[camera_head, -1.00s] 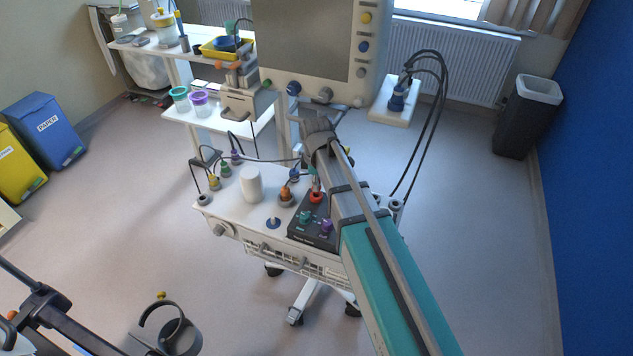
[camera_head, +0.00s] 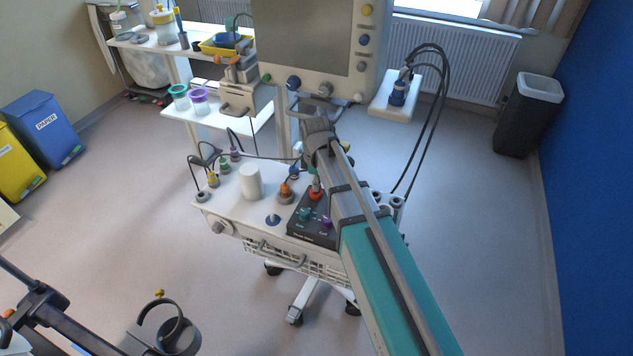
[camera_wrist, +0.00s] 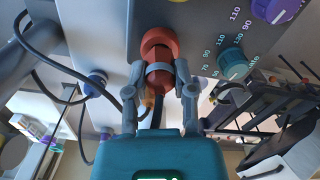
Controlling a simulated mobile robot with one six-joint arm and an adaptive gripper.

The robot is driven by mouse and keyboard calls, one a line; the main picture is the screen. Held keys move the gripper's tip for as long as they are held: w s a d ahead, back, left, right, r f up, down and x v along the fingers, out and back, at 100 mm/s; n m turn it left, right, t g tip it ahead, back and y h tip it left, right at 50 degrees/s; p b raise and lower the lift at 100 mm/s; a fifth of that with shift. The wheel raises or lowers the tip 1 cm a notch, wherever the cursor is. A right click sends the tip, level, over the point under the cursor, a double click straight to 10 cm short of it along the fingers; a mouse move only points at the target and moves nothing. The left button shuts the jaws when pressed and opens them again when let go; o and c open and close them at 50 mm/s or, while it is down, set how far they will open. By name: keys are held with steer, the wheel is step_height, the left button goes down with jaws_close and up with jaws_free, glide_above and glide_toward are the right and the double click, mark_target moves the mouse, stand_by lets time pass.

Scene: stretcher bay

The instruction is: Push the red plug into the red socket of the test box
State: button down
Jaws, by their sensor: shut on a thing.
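The black test box (camera_head: 297,231) sits at the front right of the trolley top, with a green knob (camera_head: 305,214) and a purple knob (camera_head: 325,223). The red socket (camera_head: 316,195) is at its back; in the wrist view, it is the red round part (camera_wrist: 155,40) on the dark panel. My gripper (camera_wrist: 160,92) is shut on the red plug (camera_wrist: 161,83), a finger on each side. The plug is in line with the socket and appears to meet it. A grey band at the joint and the fingers hide how deep it sits. In the head view, my gripper (camera_head: 315,172) is above the box's back edge.
An orange plug (camera_head: 285,193) and a white cylinder (camera_head: 250,182) stand left of the box. Small coloured plugs with black cables (camera_head: 213,179) line the trolley's left edge. A large monitor (camera_head: 306,35) rises behind. A blue thing on a shelf (camera_head: 398,93) trails black cables at the right.

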steer(key=shift+f+b, duration=0.35)
steer(key=shift+f, duration=0.05)
steer(key=shift+c, duration=1.9)
jaws_free()
steer(key=shift+r, duration=0.2)
